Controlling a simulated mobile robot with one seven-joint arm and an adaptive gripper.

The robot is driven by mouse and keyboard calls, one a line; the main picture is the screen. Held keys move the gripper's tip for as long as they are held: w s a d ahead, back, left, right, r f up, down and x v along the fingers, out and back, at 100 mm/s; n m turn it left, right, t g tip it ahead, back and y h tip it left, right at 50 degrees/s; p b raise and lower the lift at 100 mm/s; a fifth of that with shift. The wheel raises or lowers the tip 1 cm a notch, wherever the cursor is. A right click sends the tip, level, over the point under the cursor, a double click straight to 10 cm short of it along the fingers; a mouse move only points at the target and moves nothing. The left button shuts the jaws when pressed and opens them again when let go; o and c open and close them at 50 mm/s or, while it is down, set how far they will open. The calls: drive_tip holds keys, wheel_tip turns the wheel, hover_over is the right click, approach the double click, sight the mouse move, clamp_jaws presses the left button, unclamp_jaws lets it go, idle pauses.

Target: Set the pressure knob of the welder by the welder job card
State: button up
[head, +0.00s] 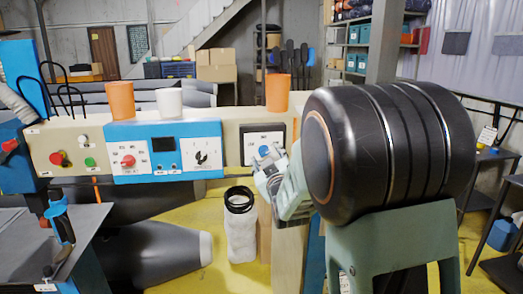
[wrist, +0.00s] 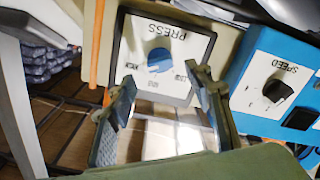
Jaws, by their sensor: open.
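The pressure knob (head: 264,151) is a blue knob on a white, dark-framed plate at the right of the welder's cream panel (head: 70,140). The wrist view shows the blue knob (wrist: 159,58) close up, upside down, on the plate marked PRESS, with small labels around it. I cannot tell its setting for sure. My gripper (head: 268,170) is just in front of the plate. In the wrist view my gripper (wrist: 162,86) is open, its fingers either side of the knob and apart from it. No readable welder job card shows.
Left of the plate is the blue panel (head: 140,172) with a red knob and the black speed knob (wrist: 278,90). Cups, including an orange one (head: 277,93), stand on top. A white bottle-like container (head: 240,235) stands below. A small card (head: 487,135) at far right is unreadable.

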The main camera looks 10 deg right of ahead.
sight(265, 152)
drive_tip(key=shift+w+p, duration=0.35)
drive_tip(key=shift+w, duration=1.25)
drive_tip(key=shift+c, duration=0.2)
drive_tip(key=c, duration=1.1)
